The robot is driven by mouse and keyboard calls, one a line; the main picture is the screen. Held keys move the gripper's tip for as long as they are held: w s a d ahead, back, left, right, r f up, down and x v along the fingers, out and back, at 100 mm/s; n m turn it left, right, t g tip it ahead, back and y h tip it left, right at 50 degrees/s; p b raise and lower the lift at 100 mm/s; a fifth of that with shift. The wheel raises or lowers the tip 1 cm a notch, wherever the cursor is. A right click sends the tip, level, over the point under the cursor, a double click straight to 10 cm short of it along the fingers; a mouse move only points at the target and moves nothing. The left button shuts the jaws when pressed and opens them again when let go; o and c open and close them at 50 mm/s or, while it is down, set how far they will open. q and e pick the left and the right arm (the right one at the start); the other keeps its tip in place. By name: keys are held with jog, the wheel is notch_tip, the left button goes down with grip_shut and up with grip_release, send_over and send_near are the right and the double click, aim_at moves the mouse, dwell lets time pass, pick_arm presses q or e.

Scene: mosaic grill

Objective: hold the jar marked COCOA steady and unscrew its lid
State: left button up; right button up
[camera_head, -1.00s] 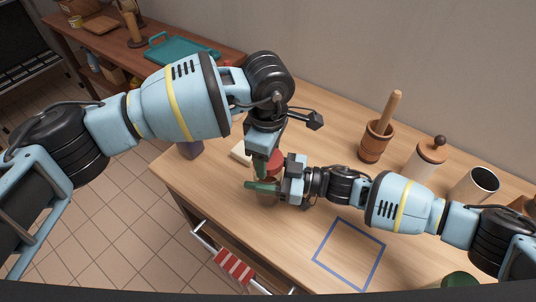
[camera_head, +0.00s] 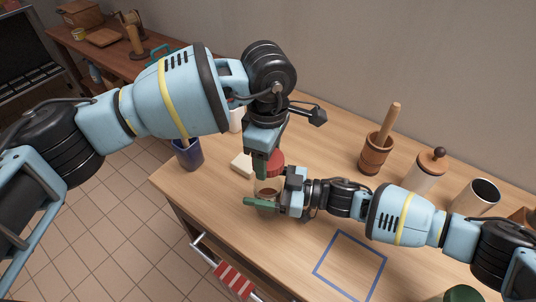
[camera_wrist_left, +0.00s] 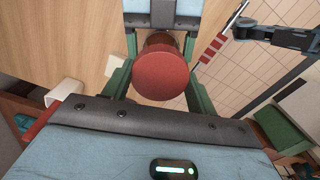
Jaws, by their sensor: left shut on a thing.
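The jar (camera_head: 266,187) is clear, with brown contents, and stands near the table's front edge. Its label cannot be read. My right gripper (camera_head: 264,203) is around the jar's body from the right, its green fingers on either side. The red lid (camera_head: 277,160) is at the jar's top, partly hidden behind my left gripper (camera_head: 264,168), which points down from above and is shut on it. In the left wrist view the round lid (camera_wrist_left: 162,75) lies between the green fingers, with part of the jar (camera_wrist_left: 160,40) beyond. I cannot tell whether lid and jar are apart.
A mortar with pestle (camera_head: 375,153), a lidded canister (camera_head: 428,170) and a white cup (camera_head: 477,193) stand right. A blue square outline (camera_head: 350,263) marks bare table.

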jog(key=shift+o, duration=0.6)
jog(key=s+d, duration=0.2)
jog(key=d, duration=0.9)
jog(key=shift+s+d+b, duration=0.2)
jog(key=shift+d+b, duration=0.1)
jog(key=shift+d, duration=0.05)
